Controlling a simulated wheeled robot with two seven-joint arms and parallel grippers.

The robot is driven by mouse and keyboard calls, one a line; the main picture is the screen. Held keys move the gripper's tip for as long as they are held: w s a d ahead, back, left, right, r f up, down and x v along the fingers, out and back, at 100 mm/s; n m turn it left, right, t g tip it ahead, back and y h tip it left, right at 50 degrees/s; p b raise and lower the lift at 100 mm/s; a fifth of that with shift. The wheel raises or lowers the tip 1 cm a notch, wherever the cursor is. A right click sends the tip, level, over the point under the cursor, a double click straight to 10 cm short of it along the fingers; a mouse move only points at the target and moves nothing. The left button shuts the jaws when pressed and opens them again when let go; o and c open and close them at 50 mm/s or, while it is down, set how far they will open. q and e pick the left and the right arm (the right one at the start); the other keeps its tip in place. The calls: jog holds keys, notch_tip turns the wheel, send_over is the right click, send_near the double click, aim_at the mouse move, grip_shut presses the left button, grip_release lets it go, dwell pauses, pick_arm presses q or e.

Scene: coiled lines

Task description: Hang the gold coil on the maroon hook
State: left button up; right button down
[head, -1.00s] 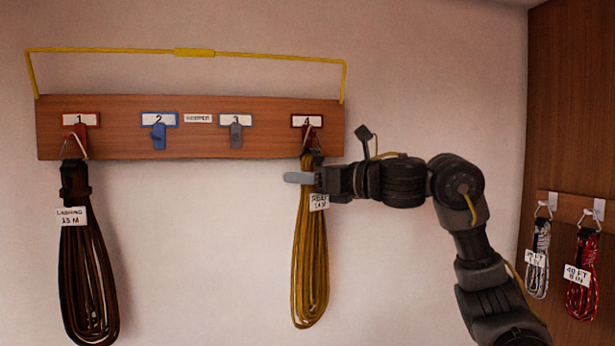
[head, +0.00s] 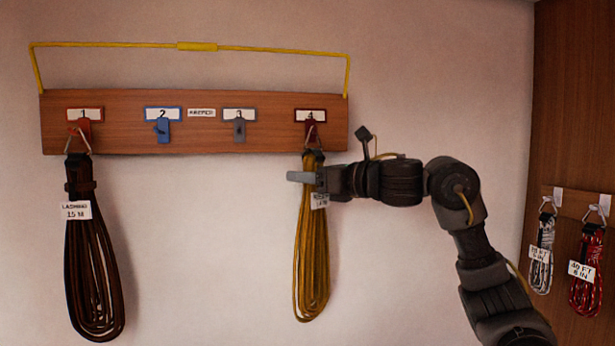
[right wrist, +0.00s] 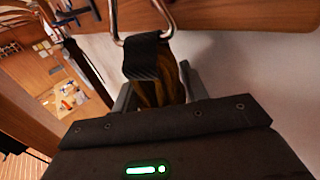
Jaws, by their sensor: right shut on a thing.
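The gold coil (head: 311,250) hangs upright below the maroon hook (head: 311,130), which is the rightmost hook on the wooden board, under label 4. The coil's metal ring (head: 313,160) reaches up to the hook and appears to be around it, though the contact is too small to be sure. My right gripper (head: 308,180) is shut on the coil just below its ring. In the right wrist view the ring (right wrist: 142,20) and the dark strap (right wrist: 148,58) of the coil show between the fingers. My left gripper is not in view.
A dark brown coil (head: 93,250) hangs from the red hook (head: 84,130) at the left. The blue hook (head: 163,130) and grey hook (head: 239,130) are empty. A white coil (head: 542,255) and a red coil (head: 587,270) hang at the right wall.

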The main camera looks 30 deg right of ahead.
jog(key=c, duration=1)
grip_release()
jog(key=shift+o, duration=1.3)
jog(key=shift+r, duration=0.1)
jog(key=shift+o, duration=0.3)
jog(key=shift+s+a, duration=0.15)
jog(key=shift+a, duration=0.05)
jog(key=shift+d, duration=0.15)
